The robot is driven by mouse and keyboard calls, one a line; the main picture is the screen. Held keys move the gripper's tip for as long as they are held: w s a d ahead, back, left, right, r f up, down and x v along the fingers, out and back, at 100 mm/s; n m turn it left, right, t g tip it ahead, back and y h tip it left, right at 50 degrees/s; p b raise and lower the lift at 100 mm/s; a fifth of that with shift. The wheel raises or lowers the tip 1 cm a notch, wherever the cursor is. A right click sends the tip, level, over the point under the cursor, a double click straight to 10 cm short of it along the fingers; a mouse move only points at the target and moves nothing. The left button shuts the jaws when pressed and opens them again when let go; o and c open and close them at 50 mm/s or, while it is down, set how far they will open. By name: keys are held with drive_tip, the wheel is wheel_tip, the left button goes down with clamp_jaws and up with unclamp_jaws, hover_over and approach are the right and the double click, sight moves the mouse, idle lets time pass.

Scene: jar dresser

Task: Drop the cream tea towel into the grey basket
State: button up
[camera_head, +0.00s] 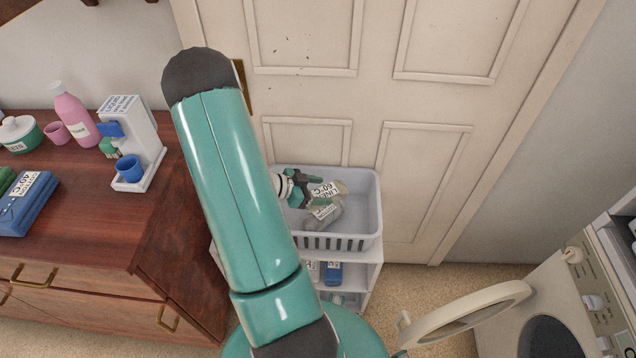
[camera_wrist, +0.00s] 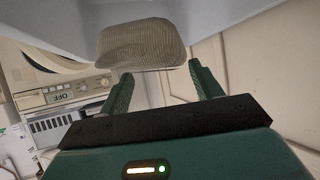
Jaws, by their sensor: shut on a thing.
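The grey basket (camera_head: 362,215) stands on top of a small white shelf unit, against the door. In the wrist view, the towel (camera_wrist: 142,44) is a beige bundle at the ends of my gripper's fingers (camera_wrist: 160,75). I cannot tell whether the held towel touches the basket. My arm hides the basket's left side.
A wooden dresser (camera_head: 100,215) on the left carries a pink bottle (camera_head: 75,115), a dispenser with a blue cup (camera_head: 130,168), and folded blue cloths (camera_head: 28,205). A panelled door (camera_head: 390,100) is behind the basket. A washing machine with its round door (camera_head: 465,312) open is at the lower right.

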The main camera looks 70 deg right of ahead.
drive_tip(key=shift+f, duration=1.1)
drive_tip(key=o, duration=1.5)
drive_tip(key=shift+c, duration=0.2)
drive_tip(key=v, duration=1.3)
drive_tip(key=shift+w+a+r, duration=0.15)
drive_tip(key=shift+w+a, duration=0.05)
drive_tip(key=shift+w, duration=0.1)
drive_tip(key=shift+a, duration=0.1)
